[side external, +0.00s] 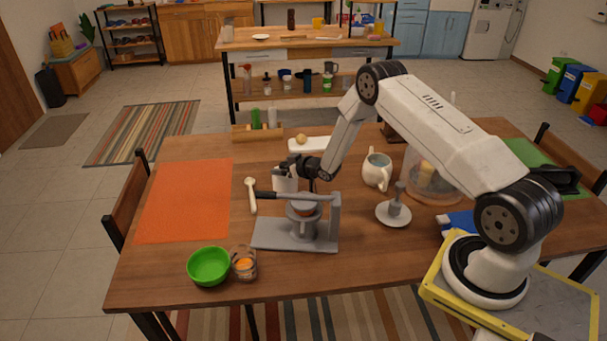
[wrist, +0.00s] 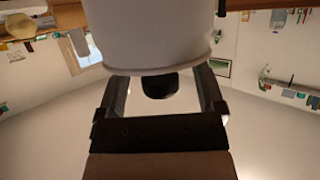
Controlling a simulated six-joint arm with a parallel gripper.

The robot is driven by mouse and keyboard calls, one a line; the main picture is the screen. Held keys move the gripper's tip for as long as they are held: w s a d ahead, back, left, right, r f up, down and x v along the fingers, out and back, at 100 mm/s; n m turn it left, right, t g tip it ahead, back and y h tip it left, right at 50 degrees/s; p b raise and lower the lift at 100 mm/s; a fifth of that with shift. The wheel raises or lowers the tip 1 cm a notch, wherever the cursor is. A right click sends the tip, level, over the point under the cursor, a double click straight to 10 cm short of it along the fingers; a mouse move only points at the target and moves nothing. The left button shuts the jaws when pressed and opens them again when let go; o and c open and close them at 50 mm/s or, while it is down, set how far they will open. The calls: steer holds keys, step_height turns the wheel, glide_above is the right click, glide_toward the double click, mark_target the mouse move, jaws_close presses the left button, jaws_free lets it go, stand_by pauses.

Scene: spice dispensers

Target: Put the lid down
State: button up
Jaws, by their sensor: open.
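A grey round piece with an upright knob, which looks like a lid (side external: 393,213), lies on the table right of the grey lever press (side external: 297,236). My gripper (side external: 292,168) is well to its left, above and behind the press. My gripper is open. A white cylinder (side external: 285,182) is right by my fingers. In the wrist view this white cylinder (wrist: 152,35) fills the upper middle, in front of my spread fingers (wrist: 162,80). A dark round end shows between the fingers. I cannot tell whether the fingers touch the cylinder.
A cream jug (side external: 377,171) and a clear dome stand to the right. A white spoon (side external: 251,195) lies left of the press. A green bowl (side external: 209,266) and a small jar (side external: 244,264) are at the front. The orange mat (side external: 187,200) is bare.

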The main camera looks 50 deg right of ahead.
mark_target(284, 164)
jaws_close()
stand_by(0.3)
steer(key=shift+r, duration=0.1)
steer(key=shift+r, duration=4.95)
steer(key=shift+a, duration=0.1)
steer(key=s+a+r, duration=0.4)
steer(key=s+a, duration=0.2)
steer(key=a, duration=0.3)
steer(key=s+a+r, duration=0.4)
steer(key=s+a, duration=0.1)
steer(key=a, duration=0.4)
steer(key=shift+s+a, duration=0.25)
steer(key=shift+s, duration=0.15)
